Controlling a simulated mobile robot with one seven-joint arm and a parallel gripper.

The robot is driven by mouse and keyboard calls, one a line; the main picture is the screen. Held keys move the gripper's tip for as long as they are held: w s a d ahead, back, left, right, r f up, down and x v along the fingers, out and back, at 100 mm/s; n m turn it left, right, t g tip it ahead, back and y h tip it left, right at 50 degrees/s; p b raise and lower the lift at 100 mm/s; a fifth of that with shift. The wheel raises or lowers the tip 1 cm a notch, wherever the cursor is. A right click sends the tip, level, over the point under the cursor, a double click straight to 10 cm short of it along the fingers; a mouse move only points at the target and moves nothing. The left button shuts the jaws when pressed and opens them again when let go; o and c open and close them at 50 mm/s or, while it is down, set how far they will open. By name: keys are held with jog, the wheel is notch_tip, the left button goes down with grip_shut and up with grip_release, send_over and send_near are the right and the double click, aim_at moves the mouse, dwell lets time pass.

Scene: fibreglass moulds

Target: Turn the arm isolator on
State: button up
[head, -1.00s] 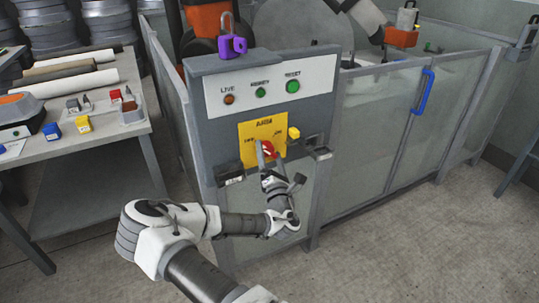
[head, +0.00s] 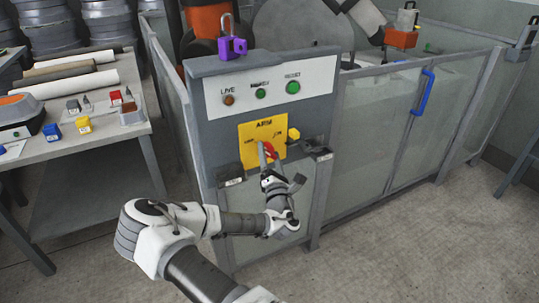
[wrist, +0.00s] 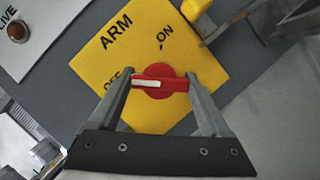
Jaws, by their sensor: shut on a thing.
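The arm isolator is a yellow plate (head: 248,131) marked ARM on the front of the grey control cabinet. Its red rotary handle (wrist: 172,87) has a white pointer stripe, which lies toward the OFF mark at the left in the wrist view. The ON mark is at the upper right of the handle there. My gripper (wrist: 160,83) has one finger at each end of the red handle and is shut on it. In the head view my gripper (head: 268,155) partly covers the handle.
A yellow block-like part (head: 293,134) sits right beside the plate. LIVE, READY and RESET lamps (head: 293,87) are above it. A purple padlock (head: 232,46) stands on the cabinet top. Fence panels (head: 370,120) run right; a cluttered bench (head: 95,150) stands left.

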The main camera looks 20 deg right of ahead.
jog(key=m+p, duration=0.1)
jog(key=m, duration=0.1)
jog(key=m+g+h+p, duration=0.1)
jog(key=m, duration=0.2)
jog(key=shift+r+g, duration=0.2)
jog(key=shift+g, duration=0.1)
jog(key=m+g+p, duration=0.1)
jog(key=m+p, duration=0.1)
jog(key=m, duration=0.2)
jog(key=shift+g+p, duration=0.3)
jog(key=shift+g, duration=0.1)
jog(key=m+g+y+p, duration=0.1)
jog(key=m, duration=0.3)
jog(key=m+g+y, duration=0.1)
jog(key=m, duration=0.2)
jog(key=shift+y, duration=0.3)
jog(key=shift+f+m, duration=0.1)
jog(key=shift+m, duration=0.3)
jog(key=o, duration=1.2)
